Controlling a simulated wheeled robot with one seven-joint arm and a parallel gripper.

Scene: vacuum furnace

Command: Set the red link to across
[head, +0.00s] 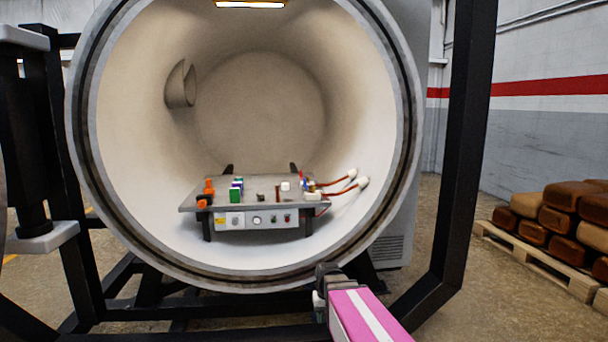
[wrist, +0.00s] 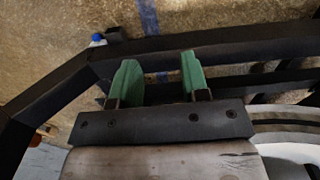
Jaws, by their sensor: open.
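A grey bench panel (head: 240,189) stands inside the open round furnace chamber. A small dark red upright piece (head: 278,193) on its top, right of the middle, may be the red link; it is too small to tell how it is set. My gripper (wrist: 160,78) is open and empty in the wrist view, its two green fingers apart above dark frame bars and the floor. In the head view my gripper end (head: 328,277) is outside the chamber, below its front rim and apart from the panel.
Orange parts (head: 208,188) and green blocks (head: 236,191) stand on the panel's left half. Red cables with white ends (head: 351,174) rise at its right. The chamber rim (head: 408,110) and a black frame post (head: 468,150) border the opening. A loaded pallet (head: 530,256) stands at the right.

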